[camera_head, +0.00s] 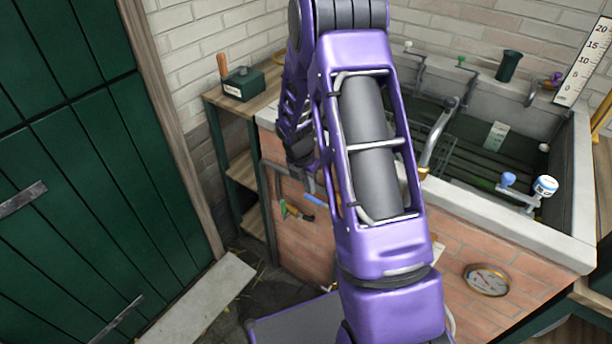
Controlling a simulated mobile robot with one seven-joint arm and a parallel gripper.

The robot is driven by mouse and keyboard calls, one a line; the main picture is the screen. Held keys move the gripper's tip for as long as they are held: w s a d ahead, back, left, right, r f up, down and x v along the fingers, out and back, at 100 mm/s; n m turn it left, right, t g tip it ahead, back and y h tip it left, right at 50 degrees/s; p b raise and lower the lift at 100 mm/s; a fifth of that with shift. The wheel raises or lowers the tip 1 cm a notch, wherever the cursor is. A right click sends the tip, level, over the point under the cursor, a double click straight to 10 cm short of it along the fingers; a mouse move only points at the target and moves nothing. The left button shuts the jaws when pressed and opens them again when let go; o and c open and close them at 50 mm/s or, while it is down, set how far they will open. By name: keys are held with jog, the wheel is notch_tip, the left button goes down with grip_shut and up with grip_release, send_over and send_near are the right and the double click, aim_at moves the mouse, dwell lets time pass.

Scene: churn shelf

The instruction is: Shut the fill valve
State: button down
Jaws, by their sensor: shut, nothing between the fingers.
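Which fitting is the fill valve I cannot tell, as no label is readable. A blue lever handle (316,201) shows low on the brick front of the trough, partly hidden by my arm. A blue knob (508,179) and a blue-and-white knob (545,186) sit on a pipe fitting at the trough's right end. A purple-handled fitting (556,79) is on the back rim. My gripper (309,184) is shut and empty, pointing down before the brick front, just above the blue lever in the picture. Contact cannot be told. My arm hides part of it.
The stone-rimmed trough (505,222) has a curved spout (437,137) and a round gauge (487,279). A green-handled tool (283,209) hangs on the brick front. A wooden shelf (243,174) stands left of it, beside a green door (80,150). A pale plank (200,300) lies on the floor.

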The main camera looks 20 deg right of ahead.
aim_at(310, 197)
jog(key=shift+x, duration=1.35)
jog(key=shift+w+a+f, duration=0.15)
jog(key=shift+w+f, duration=0.05)
jog(key=shift+f, duration=0.3)
jog(key=shift+r, duration=0.1)
jog(key=w+a+p+v, duration=0.1)
jog(key=p+v, duration=0.2)
jog(key=v, duration=1.1)
jog(key=shift+w, duration=0.3)
